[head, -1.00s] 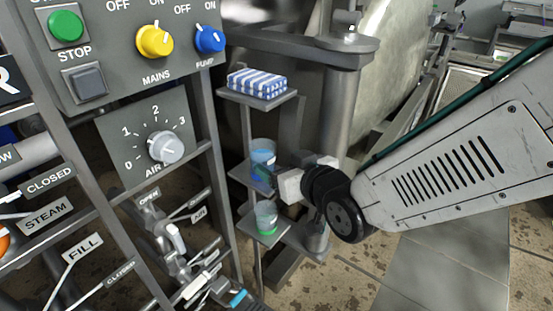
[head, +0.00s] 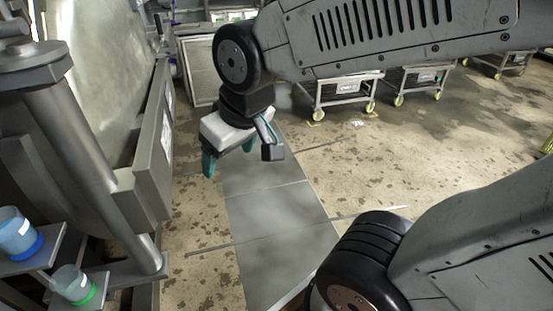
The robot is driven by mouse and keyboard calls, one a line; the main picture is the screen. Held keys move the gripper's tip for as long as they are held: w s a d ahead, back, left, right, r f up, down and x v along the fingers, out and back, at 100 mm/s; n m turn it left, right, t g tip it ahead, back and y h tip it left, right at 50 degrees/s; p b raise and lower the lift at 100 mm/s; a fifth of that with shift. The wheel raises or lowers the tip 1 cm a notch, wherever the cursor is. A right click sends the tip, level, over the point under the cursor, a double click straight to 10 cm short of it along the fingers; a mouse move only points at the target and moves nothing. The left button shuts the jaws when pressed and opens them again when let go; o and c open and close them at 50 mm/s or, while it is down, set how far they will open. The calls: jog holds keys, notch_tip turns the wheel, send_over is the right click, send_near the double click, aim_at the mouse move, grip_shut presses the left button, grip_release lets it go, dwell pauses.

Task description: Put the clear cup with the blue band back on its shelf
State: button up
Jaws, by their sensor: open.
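The clear cup with the blue band (head: 22,243) stands upright on a small grey shelf (head: 38,258) at the left edge of the head view. The band is at its base, and the cup is partly cut off by the picture edge. My gripper (head: 228,163) hangs in the upper middle, pointing down with its teal fingers apart. Nothing is between them. It is well to the right of the cup, over the floor and clear of the shelves.
A clear cup with a green band (head: 76,289) stands on a lower shelf (head: 98,286). A grey metal post (head: 95,165) rises beside the shelves, with the large vessel (head: 105,70) behind. Wheeled carts (head: 340,92) stand at the back. The floor below my gripper is open.

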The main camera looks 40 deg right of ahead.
jog(key=s+d+r+m+g, duration=0.1)
jog(key=s+d, duration=0.4)
jog(key=s, duration=0.5)
jog(key=shift+d+r+m+g+h, duration=0.15)
jog(key=shift+r+m+g+h, duration=0.3)
jog(key=shift+g, duration=0.75)
jog(key=shift+s+f, duration=0.1)
